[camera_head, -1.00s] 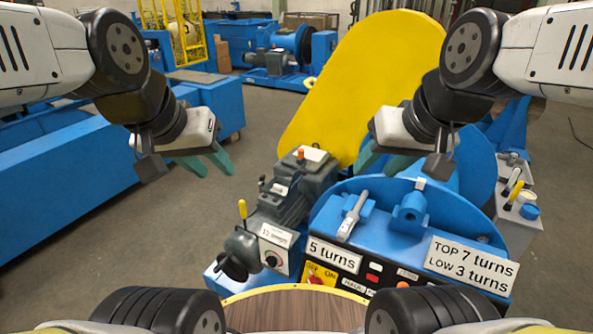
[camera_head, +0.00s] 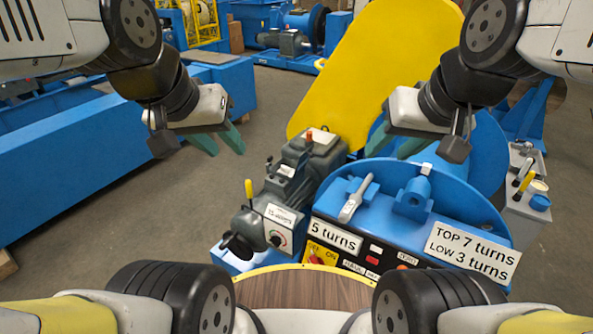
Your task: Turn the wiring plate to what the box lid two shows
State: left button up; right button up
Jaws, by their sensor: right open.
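My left gripper (camera_head: 222,144) hangs open and empty above the floor, left of the grey motor (camera_head: 300,170). My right gripper (camera_head: 392,147) is open and empty above the blue drive housing, in front of the yellow guard. The motor carries a pale plate (camera_head: 319,137) with a red knob on top and a small white label (camera_head: 281,215) whose print looks upside down and is too small to read. A grey box with a dial (camera_head: 277,238) and a yellow-handled lever (camera_head: 249,190) sits at its near end. I cannot tell which part is the wiring plate or box lid two.
The blue housing (camera_head: 380,228) bears signs reading "5 turns" (camera_head: 334,237) and "TOP 7 turns LOW 3 turns" (camera_head: 470,252). The tall yellow guard (camera_head: 375,70) rises behind. A tool stand (camera_head: 527,205) is at right. Grey floor (camera_head: 150,235) is open at left.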

aim_at(284, 169)
jog(key=i+j, duration=0.1)
jog(key=j, duration=0.25)
jog(key=i+j, duration=0.1)
jog(key=j, duration=0.25)
jog(key=i+j, duration=0.1)
jog(key=j, duration=0.25)
jog(key=i+j, duration=0.1)
jog(key=j, duration=0.25)
jog(key=i+j+z, duration=0.15)
jog(key=i+j, duration=0.8)
jog(key=j, duration=0.1)
